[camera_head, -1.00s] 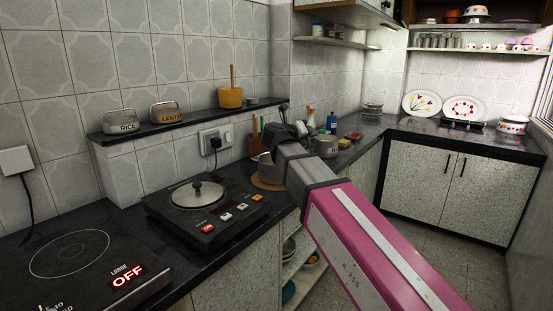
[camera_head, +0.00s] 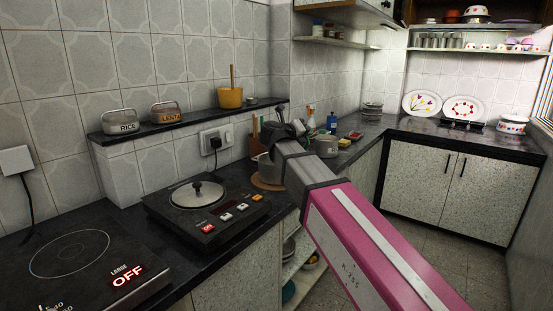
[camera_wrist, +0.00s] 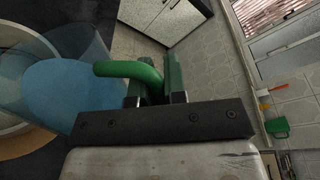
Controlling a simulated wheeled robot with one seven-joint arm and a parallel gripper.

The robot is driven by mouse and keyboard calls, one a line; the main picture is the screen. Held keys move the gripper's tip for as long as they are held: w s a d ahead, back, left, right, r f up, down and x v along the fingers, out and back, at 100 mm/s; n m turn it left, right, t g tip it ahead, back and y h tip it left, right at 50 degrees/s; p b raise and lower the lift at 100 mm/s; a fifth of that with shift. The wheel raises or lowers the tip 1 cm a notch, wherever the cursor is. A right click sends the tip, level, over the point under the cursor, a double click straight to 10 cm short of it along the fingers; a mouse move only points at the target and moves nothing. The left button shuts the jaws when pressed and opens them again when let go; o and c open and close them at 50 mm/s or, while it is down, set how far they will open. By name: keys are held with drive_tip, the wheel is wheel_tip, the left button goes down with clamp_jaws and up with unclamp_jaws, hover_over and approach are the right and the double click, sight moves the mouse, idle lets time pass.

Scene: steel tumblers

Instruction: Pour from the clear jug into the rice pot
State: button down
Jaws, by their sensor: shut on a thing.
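My gripper (camera_wrist: 160,85) is shut on the green handle (camera_wrist: 125,70) of the clear jug (camera_wrist: 85,35). The jug holds blue-tinted liquid and lies at the left of the wrist view. A round pot rim (camera_wrist: 22,62) shows beside and behind it at the left edge. In the head view, a grey pot (camera_head: 267,168) stands on a round wooden board (camera_head: 262,184), partly hidden by my arm. My gripper (camera_head: 278,133) is at that pot, and the jug cannot be made out there. I cannot tell whether liquid is flowing.
A hob (camera_head: 70,253) reading OFF is nearer. RICE (camera_head: 121,122) and LENTIL (camera_head: 166,113) containers and a yellow pot (camera_head: 230,98) stand on the ledge. Another grey pot (camera_head: 326,147) is beyond my gripper.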

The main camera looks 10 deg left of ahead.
drive_tip(key=shift+w+a+r+n, duration=0.15)
drive_tip(key=shift+a+n, duration=0.1)
drive_tip(key=shift+n, duration=0.15)
idle(0.7)
drive_tip(key=shift+w+a+f+n+g, duration=0.3)
drive_tip(key=shift+w+a+f+n, duration=0.2)
drive_tip(key=shift+f+n, duration=0.2)
idle(1.5)
drive_tip(key=shift+w+a+r+n+h, duration=0.3)
drive_tip(key=shift+w+a+r+n, duration=0.1)
drive_tip(key=shift+a+r+n, duration=0.25)
idle(1.5)
drive_tip(key=shift+d, duration=0.1)
